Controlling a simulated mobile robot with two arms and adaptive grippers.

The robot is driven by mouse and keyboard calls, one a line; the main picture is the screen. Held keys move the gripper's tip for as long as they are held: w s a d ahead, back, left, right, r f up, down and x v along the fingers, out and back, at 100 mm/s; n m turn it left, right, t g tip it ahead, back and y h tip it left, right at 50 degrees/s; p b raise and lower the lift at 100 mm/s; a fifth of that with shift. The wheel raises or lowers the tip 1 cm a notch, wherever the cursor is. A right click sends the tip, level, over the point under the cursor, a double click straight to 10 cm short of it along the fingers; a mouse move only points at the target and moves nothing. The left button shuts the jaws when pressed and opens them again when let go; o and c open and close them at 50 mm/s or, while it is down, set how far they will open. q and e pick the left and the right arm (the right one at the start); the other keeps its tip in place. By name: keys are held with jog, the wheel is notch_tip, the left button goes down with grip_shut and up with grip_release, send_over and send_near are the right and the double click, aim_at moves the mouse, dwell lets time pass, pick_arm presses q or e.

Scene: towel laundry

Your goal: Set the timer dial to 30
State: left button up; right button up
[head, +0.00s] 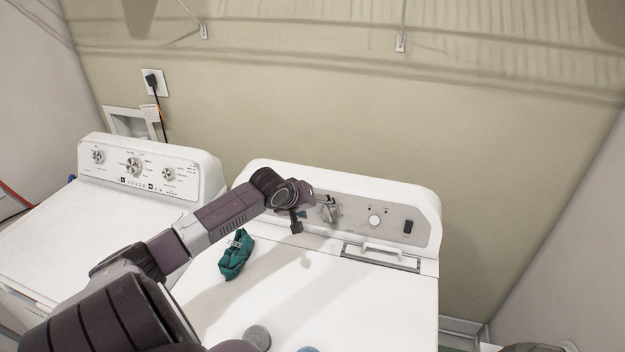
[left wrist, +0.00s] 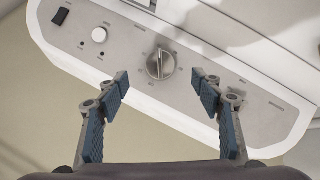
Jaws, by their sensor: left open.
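The timer dial (head: 329,208) is a round silver knob with a raised grip bar on the grey control panel of the right-hand white machine (head: 330,310). In the left wrist view the dial (left wrist: 160,64) sits centred just beyond the fingertips, with small marks around it too blurred to read. Its grip bar runs roughly up and down in that picture. My left gripper (left wrist: 160,82) is open, with blue-padded fingers on either side of the dial's line and nothing between them. In the head view my left gripper (head: 307,203) is close in front of the panel, partly hidden by its wrist.
A white button (head: 375,220) and a black switch (head: 407,227) sit right of the dial. A green cloth (head: 235,255) lies on the machine top. A second white machine (head: 60,230) stands left. The wall (head: 280,120) rises behind the panel.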

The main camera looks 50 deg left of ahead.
pick_arm(q)
jog(key=shift+v, duration=1.35)
jog(key=shift+f, duration=0.1)
